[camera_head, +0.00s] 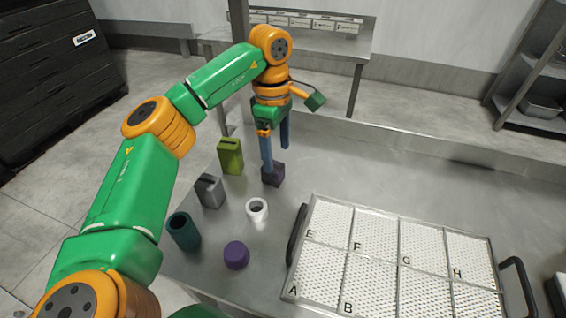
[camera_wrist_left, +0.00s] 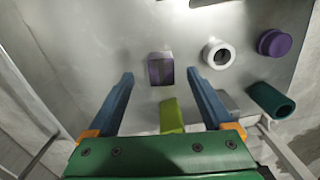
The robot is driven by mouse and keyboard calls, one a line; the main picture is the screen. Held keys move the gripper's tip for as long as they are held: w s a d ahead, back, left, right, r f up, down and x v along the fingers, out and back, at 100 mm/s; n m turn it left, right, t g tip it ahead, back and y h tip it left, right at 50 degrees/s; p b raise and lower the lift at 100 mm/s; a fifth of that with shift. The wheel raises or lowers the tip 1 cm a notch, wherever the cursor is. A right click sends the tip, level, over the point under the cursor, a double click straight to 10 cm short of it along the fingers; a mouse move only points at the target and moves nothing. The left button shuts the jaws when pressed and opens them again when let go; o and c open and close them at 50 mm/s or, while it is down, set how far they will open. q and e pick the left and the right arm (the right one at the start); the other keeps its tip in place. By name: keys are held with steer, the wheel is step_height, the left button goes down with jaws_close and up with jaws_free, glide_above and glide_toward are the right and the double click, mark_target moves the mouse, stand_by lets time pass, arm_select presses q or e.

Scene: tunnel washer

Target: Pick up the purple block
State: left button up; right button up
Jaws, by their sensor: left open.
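The purple block (camera_head: 274,177) is a small dark purple block standing on the metal table, behind the white ring in the head view. In the left wrist view the purple block (camera_wrist_left: 160,68) lies between the two blue fingertips, near their far end. My left gripper (camera_head: 276,162) is open, with its blue fingers pointing down at the block. One finger overlaps the block in the head view. Whether a finger touches it I cannot tell. It also shows in the left wrist view (camera_wrist_left: 160,74), with nothing gripped. My right gripper is not in view.
Nearby stand a yellow-green block (camera_head: 230,156), a grey block (camera_head: 209,191), a white ring (camera_head: 257,209), a teal hollow cylinder (camera_head: 184,231) and a purple round piece (camera_head: 236,255). A lettered tray (camera_head: 392,211) with black handles lies right. The table behind the tray is clear.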

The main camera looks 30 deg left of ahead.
mark_target(273, 173)
arm_select(q)
steer(key=shift+w+a+f, duration=0.35)
steer(key=shift+a+f, duration=0.3)
steer(key=f, duration=0.2)
steer(key=s+f, duration=0.1)
steer(key=f, duration=0.2)
steer(key=shift+s+d+f, duration=0.1)
steer(key=shift+s+d, duration=0.05)
steer(key=shift+f, duration=0.15)
jaws_close()
